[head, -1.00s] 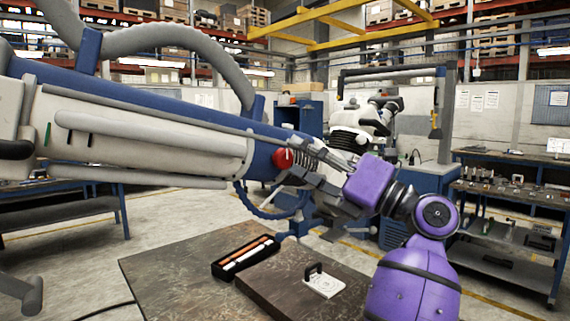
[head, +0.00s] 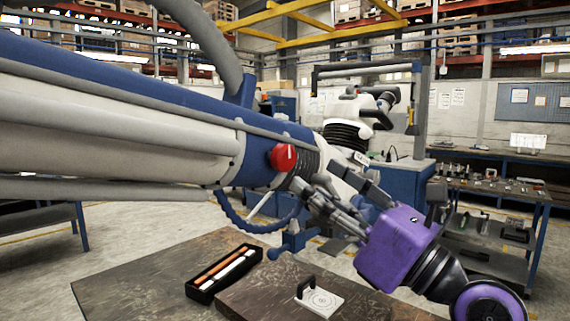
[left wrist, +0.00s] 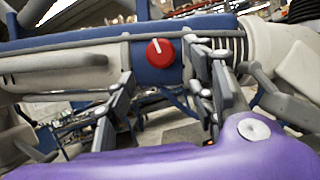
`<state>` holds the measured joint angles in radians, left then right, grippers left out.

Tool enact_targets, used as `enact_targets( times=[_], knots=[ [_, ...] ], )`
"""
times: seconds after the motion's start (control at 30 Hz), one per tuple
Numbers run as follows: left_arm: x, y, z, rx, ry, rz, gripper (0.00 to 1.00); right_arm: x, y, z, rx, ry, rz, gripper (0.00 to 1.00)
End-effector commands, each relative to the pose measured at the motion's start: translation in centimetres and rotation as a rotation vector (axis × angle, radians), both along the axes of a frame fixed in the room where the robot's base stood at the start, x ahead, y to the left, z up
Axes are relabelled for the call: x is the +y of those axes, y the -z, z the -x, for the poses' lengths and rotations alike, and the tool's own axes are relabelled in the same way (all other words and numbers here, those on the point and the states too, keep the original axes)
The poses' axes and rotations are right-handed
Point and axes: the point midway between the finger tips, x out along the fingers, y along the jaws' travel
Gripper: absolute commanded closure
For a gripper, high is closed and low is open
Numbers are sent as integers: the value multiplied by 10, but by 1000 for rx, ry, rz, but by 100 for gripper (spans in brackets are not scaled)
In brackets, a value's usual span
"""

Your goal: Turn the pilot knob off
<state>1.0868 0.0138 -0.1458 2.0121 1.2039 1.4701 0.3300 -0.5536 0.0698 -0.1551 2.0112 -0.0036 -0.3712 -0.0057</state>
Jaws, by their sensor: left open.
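The pilot knob is a round red knob (head: 284,157) with a white pointer mark, on the blue band of a long grey and white arm. In the left wrist view the knob (left wrist: 160,52) faces me, its mark pointing nearly straight up, tilted slightly left. My left gripper (head: 328,187), with a purple body, is just right of and below the knob in the head view. In the left wrist view its open fingers (left wrist: 163,72) stand on either side of the knob, with nothing between them. I cannot tell how far the tips are from it. My right gripper is not in view.
A table (head: 130,279) below carries a black tray (head: 206,294) with orange and white sticks, and a white plate (head: 322,303) with a black handle. Grey tubes and a ribbed sleeve lie close around my fingers. A workbench (head: 500,185) stands at the right.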

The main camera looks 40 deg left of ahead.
Motion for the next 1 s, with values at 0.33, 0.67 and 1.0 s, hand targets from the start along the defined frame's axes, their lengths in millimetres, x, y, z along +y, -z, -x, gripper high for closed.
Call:
enact_targets(
  times=[0.33,0.67,1.0],
  knots=[
    [47,-24,-4,-7,-5,-2,50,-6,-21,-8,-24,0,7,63],
    [70,-30,-8,-1,-2,-1,50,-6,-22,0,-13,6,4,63],
    [70,-29,-9,0,-2,0,68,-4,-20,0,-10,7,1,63]
  ],
)
